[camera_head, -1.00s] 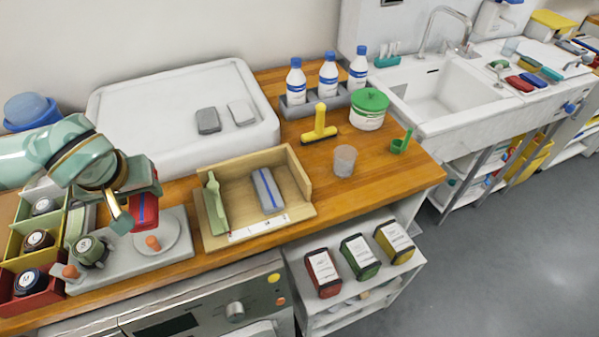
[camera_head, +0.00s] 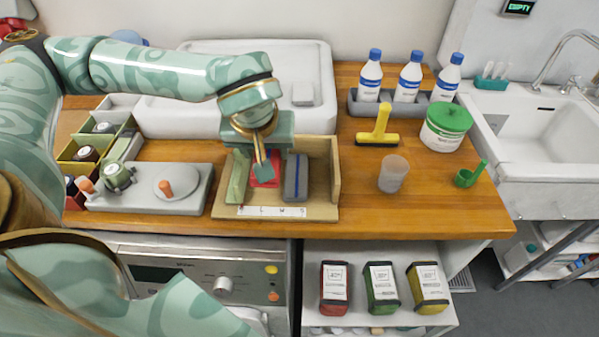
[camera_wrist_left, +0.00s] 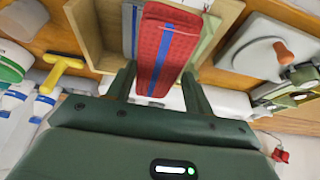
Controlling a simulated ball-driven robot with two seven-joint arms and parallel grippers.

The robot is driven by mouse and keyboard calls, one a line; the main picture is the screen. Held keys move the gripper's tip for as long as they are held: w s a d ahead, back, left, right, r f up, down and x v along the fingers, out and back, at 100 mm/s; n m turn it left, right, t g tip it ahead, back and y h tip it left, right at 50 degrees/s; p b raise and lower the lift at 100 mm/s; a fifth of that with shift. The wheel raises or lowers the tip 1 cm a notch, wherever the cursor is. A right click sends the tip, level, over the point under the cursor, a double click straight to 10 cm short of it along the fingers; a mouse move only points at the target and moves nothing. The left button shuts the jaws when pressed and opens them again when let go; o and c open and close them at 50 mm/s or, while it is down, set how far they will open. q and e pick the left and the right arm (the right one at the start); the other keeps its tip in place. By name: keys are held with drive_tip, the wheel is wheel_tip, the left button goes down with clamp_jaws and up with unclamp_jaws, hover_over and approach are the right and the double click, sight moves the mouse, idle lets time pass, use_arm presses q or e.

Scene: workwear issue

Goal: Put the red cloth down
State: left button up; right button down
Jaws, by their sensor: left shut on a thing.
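The red cloth (camera_head: 264,181), a folded block with a blue stripe, is between the fingers of my left gripper (camera_head: 263,170). It shows clearly in the left wrist view (camera_wrist_left: 166,45), held by the gripper (camera_wrist_left: 158,90). The cloth is over the open wooden tray (camera_head: 323,200), between a green cloth (camera_head: 238,178) on the left and a grey cloth with a blue stripe (camera_head: 296,178) on the right. My gripper hides part of the red cloth. I cannot tell whether its underside touches the tray floor. My right gripper is not in view.
Left of the tray is a grey plate (camera_head: 200,200) with orange knobs. Behind is a white basin (camera_head: 316,70).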

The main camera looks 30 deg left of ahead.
use_arm(q)
drive_tip(key=b, duration=0.2)
hover_over(295, 170)
drive_tip(key=s, duration=0.2)
drive_tip(key=f, duration=0.6)
drive_tip(key=shift+w+d+f, duration=0.15)
drive_tip(key=shift+d+f, duration=0.15)
drive_tip(key=shift+d, duration=0.05)
drive_tip(key=f, duration=0.1)
drive_tip(key=f+b, duration=0.1)
drive_tip(key=f, duration=0.1)
drive_tip(key=shift+w+f, duration=0.3)
drive_tip(key=shift+f, duration=0.05)
drive_tip(key=shift+s+r, duration=0.1)
drive_tip(key=o, duration=1)
drive_tip(key=shift+c, duration=0.2)
